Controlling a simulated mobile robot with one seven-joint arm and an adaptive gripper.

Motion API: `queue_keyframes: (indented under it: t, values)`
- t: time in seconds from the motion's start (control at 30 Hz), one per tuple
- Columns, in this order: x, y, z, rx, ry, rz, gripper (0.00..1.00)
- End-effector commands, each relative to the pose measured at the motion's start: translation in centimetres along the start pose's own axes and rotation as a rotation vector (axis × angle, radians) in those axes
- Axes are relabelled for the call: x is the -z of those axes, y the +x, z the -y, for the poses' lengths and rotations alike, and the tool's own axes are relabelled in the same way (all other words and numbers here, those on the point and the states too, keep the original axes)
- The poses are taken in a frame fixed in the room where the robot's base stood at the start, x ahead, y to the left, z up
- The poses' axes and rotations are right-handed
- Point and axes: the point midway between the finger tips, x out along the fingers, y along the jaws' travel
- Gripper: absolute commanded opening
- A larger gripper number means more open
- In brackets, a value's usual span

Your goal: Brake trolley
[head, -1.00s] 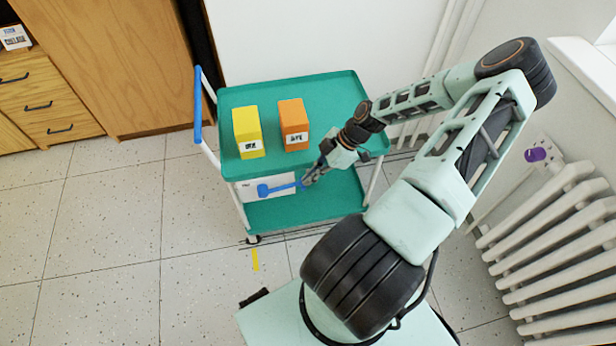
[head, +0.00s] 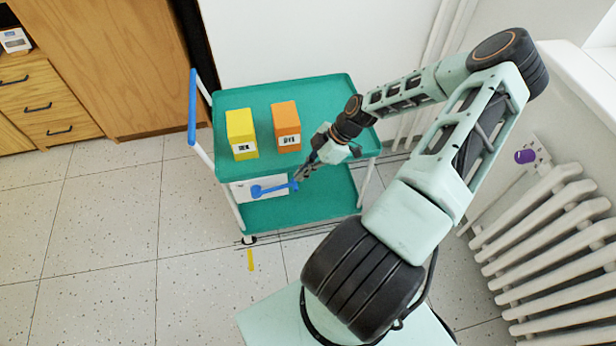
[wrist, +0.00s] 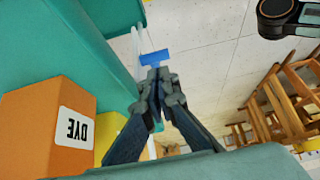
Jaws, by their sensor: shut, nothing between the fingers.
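The trolley has an upper green tray (head: 265,96), a lower green tray (head: 285,212) and a blue push handle (head: 192,107) at its left end. A blue brake lever (head: 270,189) lies nearly level in front of a white plate (head: 240,189) between the trays. My gripper (head: 298,177) is shut and empty at the lever's right end. I cannot tell whether it touches the lever. In the wrist view, the closed fingers (wrist: 155,82) point towards a blue bar (wrist: 170,56), probably the lever.
A yellow box (head: 242,134) and an orange box (head: 286,126) stand on the upper tray. A radiator (head: 550,240) is at the right and a wooden cabinet (head: 120,60) at the back left. Floor left of the trolley is clear.

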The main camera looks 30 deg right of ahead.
Motion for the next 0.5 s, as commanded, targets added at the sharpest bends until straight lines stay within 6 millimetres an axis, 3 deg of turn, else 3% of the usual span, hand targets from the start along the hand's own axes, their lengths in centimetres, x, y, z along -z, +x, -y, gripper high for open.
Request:
queue_keyframes:
  t: [0.1, 0.3, 0.5]
  values:
    - [1.5, -0.6, -0.6, 0.001, -0.002, 0.001, 0.00]
    - [0.1, -5.5, -0.6, -0.004, 0.004, 0.003, 0.00]
    - [-0.7, -8.8, -0.6, -0.003, 0.002, 0.002, 0.00]
